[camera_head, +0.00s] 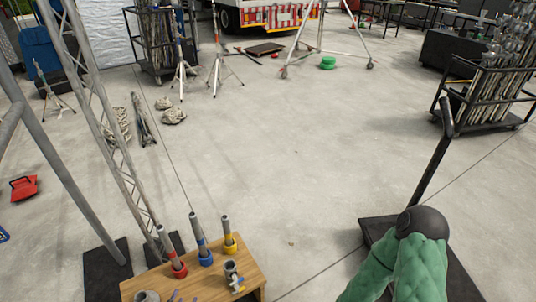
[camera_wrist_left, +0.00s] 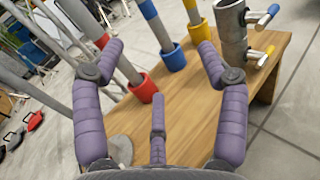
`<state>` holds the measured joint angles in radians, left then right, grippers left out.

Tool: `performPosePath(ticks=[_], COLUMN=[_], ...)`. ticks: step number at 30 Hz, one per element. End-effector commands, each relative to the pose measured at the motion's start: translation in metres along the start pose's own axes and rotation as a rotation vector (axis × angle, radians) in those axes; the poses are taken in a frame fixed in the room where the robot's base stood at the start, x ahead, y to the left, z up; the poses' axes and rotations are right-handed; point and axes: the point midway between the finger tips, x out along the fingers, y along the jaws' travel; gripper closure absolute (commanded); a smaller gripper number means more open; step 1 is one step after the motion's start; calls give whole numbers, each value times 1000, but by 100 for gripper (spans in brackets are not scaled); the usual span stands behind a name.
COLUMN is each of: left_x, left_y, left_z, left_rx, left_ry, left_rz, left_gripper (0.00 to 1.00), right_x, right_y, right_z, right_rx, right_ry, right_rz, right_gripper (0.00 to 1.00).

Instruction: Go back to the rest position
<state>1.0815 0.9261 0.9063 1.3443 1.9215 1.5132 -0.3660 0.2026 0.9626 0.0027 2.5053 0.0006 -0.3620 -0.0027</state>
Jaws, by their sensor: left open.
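My left gripper (camera_head: 160,297) shows only in part at the bottom edge of the head view. In the left wrist view its purple fingers (camera_wrist_left: 158,48) are spread wide with nothing held between them. It is over the near side of a wooden table (camera_head: 215,284). On the table, grey tubes stand in a red cup (camera_head: 179,270), a blue cup (camera_head: 206,259) and a yellow cup (camera_head: 230,247). A metal clamp piece (camera_head: 231,270) with blue and yellow handles stands at the table's right. My right gripper does not show.
A lattice truss (camera_head: 110,150) and grey pole (camera_head: 50,155) rise left of the table. A dark pole (camera_head: 433,160) stands on a black plate (camera_head: 375,228) at right. A loaded cart (camera_head: 490,90) is at far right. The middle floor (camera_head: 290,150) is clear.

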Motion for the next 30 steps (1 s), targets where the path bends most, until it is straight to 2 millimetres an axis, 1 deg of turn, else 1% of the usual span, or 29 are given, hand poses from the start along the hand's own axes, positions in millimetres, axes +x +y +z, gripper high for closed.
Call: performPosePath(ticks=[5,8,11,14,17,18,20,21,23,24,26,27,29,30], left_x=[9,12,14,10,-1,-10,-28,-44,-69,-86,-110,-124,-141,-149], left_y=[-32,-56,-84,-119,-160,-180,-212,-230,-249,-259,-266,-267,-264,-260], left_z=[4,6,10,14,20,23,28,30,34,35,37,38,39,40], left_rx=[-13,-19,-20,-12,14,35,85,132,217,283,400,487,633,736], left_ry=[33,58,89,130,184,210,258,291,336,363,395,413,427,430], left_rz=[-128,-223,-336,-479,-664,-759,-927,-1042,-1205,-1309,-1452,-1539,-1658,-1726], left_gripper=[26,26,26,26,26,26,26,26,26,26,26,26,26,26], right_x=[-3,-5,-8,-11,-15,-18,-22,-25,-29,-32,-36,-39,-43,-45], right_y=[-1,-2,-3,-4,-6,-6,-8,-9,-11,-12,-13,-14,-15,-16], right_z=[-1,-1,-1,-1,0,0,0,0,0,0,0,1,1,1], right_rx=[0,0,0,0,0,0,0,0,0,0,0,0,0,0], right_ry=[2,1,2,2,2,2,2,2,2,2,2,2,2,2], right_rz=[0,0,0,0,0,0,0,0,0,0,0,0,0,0], right_gripper=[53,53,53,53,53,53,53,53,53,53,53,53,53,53])
